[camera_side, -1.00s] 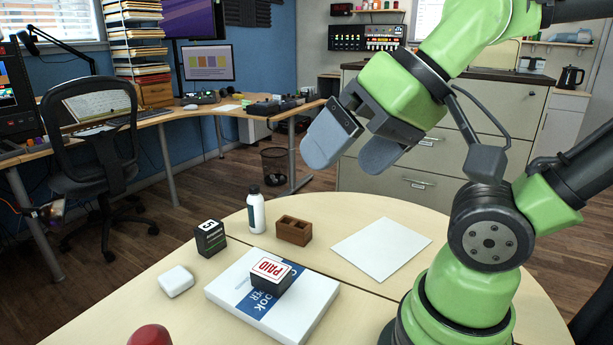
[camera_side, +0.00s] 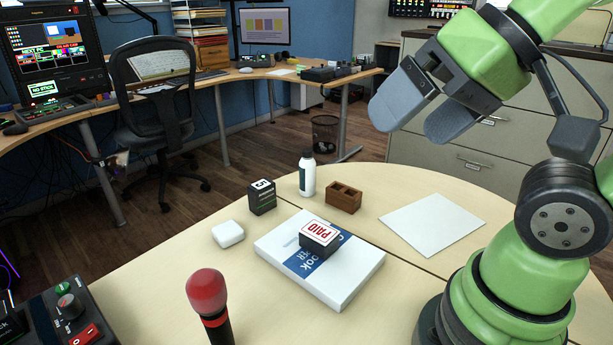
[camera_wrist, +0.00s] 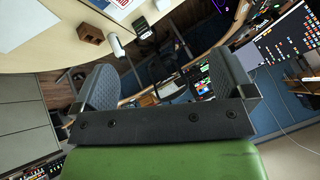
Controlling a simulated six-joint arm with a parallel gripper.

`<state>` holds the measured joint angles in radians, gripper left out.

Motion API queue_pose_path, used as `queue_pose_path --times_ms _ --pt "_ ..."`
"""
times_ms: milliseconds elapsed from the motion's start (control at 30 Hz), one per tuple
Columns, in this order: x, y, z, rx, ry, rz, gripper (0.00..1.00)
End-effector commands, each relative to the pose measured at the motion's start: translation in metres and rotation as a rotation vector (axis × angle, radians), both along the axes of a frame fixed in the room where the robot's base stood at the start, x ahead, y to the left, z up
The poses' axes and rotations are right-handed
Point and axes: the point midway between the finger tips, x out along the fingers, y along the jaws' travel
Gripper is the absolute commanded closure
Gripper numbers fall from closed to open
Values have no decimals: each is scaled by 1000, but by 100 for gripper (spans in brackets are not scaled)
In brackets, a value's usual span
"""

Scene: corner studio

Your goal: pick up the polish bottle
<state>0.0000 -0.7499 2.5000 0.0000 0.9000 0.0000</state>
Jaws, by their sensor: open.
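The polish bottle (camera_side: 307,175) is white with a dark label band and stands upright near the far edge of the round table. In the wrist view it shows as a small white shape (camera_wrist: 116,45) near the top. My gripper (camera_side: 412,118) is open and empty. It hangs in the air above and to the right of the bottle, well apart from it. In the wrist view both grey fingers (camera_wrist: 165,88) are spread wide with nothing between them.
Beside the bottle are a brown wooden block with slots (camera_side: 343,198) and a dark numbered box (camera_side: 262,197). A PAID stamp (camera_side: 319,236) rests on a white-and-blue book box (camera_side: 345,275). A white case (camera_side: 228,234), red microphone (camera_side: 208,295) and white sheet (camera_side: 432,222) are nearby.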

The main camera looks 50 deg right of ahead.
Motion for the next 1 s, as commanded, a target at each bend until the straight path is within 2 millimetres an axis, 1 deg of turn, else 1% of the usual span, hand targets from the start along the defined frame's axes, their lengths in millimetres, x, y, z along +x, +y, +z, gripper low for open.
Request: queue_pose_path --times_ms 67,100,167,200,233,467,567,667,767,800,867,900,967,1000 --pt "0 0 0 0 0 0 0" --pt "0 0 0 0 0 0 2" --pt "0 0 0 0 0 0 16" --pt "0 0 0 0 0 0 25" --pt "0 0 0 0 0 0 27" --pt "0 0 0 -1 0 0 27" --pt "7 -3 2 -8 10 -18 27" --pt "26 -13 6 -35 35 -67 27" --pt "58 -29 8 -77 70 -145 27" --pt "74 -37 8 -97 84 -178 27" --pt "97 -49 6 -125 101 -230 27" --pt "113 -58 3 -145 109 -260 27" --pt "136 -71 -4 -172 123 -302 27" --pt "152 -79 -10 -190 130 -330 27"
